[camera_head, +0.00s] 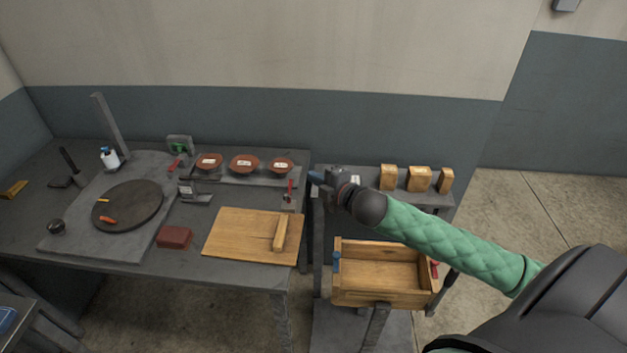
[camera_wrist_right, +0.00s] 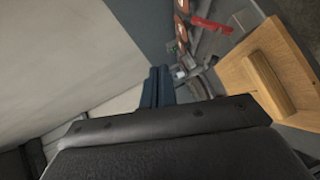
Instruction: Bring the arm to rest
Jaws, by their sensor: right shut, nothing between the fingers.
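My right arm, in a green quilted sleeve, reaches in from the right in the head view. Its gripper (camera_head: 316,184) is above the gap between the long table and the small side stand, close to the table's right edge. In the wrist view the dark blue fingers (camera_wrist_right: 157,86) lie together with nothing between them. The gripper is shut and empty, and touches nothing that I can see. My left gripper is not in view.
A wooden board (camera_head: 235,233) with a wooden bar lies left of the gripper. Reddish bowls (camera_head: 244,164) stand on a tray behind. Wooden blocks (camera_head: 418,178) stand on a shelf at right. An open wooden drawer box (camera_head: 378,297) is below my arm. Floor at far right is clear.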

